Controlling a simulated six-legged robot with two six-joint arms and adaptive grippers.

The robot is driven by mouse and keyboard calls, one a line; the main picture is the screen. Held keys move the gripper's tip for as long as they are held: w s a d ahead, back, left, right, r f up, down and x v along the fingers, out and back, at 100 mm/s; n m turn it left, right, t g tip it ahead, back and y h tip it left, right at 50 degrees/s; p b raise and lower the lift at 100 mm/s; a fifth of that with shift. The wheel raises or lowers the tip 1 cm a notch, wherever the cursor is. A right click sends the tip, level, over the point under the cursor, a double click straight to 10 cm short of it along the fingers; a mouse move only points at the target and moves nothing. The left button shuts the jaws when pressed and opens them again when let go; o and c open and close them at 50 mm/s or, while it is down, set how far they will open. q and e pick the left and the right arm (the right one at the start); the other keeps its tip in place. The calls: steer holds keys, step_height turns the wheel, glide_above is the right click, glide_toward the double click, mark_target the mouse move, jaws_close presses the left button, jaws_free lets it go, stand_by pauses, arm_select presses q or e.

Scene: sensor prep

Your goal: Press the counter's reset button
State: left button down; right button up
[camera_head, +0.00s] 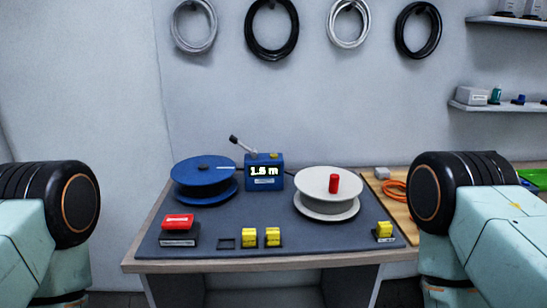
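The counter (264,184) is a blue box at the back middle of the table, with a lit display (264,171) reading what looks like 1.5 m. A small yellow part (274,156) sits on its top right, and may be the reset button; the view is too small to be sure. A lever with a dark knob (234,139) rises from its left side. Nothing of mine touches the counter. Only my arm links show at the left and right edges; both grippers are out of view.
A blue spool (205,171) stands left of the counter, a white spool (327,188) with a red peg to its right. A red-topped block (178,221) and several yellow pieces (272,237) lie along the front of the dark mat (215,258). Orange cable (394,190) lies right.

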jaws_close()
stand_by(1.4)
